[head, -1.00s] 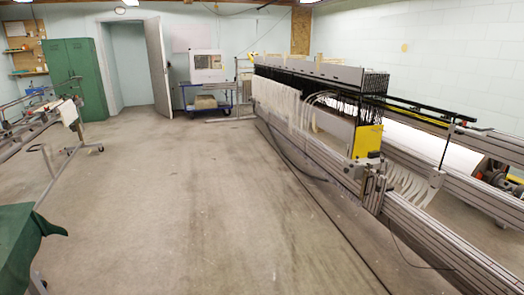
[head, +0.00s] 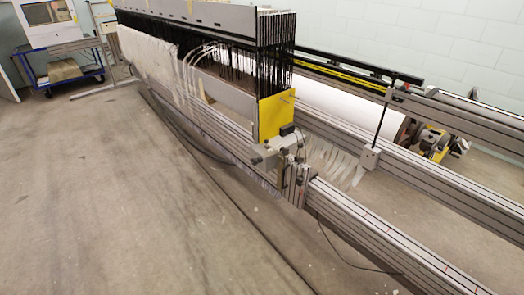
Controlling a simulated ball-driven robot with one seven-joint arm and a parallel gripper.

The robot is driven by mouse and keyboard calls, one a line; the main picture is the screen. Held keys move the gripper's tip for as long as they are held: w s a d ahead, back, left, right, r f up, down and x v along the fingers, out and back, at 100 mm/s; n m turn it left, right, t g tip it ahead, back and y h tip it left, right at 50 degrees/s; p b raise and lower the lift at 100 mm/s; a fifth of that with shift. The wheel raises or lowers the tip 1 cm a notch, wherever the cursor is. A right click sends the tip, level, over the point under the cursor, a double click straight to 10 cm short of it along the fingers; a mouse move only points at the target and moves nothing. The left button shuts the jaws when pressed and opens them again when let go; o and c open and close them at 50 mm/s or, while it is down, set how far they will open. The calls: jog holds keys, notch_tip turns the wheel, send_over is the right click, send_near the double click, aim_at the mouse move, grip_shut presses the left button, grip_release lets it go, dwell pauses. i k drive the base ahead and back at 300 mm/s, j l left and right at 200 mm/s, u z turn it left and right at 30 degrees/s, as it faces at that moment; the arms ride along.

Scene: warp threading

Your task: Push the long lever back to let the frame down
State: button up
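The long warp-threading machine (head: 225,95) runs from the upper left to the lower right in the head view. Its upper frame (head: 210,15) carries dense rows of black parts and has a yellow end plate (head: 272,117). A thin dark upright rod (head: 381,124) stands right of the plate, with a grey block (head: 369,156) at its foot. I cannot tell whether this rod is the long lever; no other lever is clear. My gripper is not in view.
Grey rails (head: 385,240) reach toward the lower right. A dark cable (head: 345,262) hangs from the near rail down to the floor. The concrete floor (head: 90,200) at left is clear. A blue cart (head: 70,80) stands at the far left. A white roll (head: 335,108) lies behind the machine.

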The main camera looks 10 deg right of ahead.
aim_at(260, 159)
jog(key=i+l+u, duration=0.15)
jog(key=i, duration=0.45)
jog(key=i+u, duration=0.35)
jog(key=i, duration=1.3)
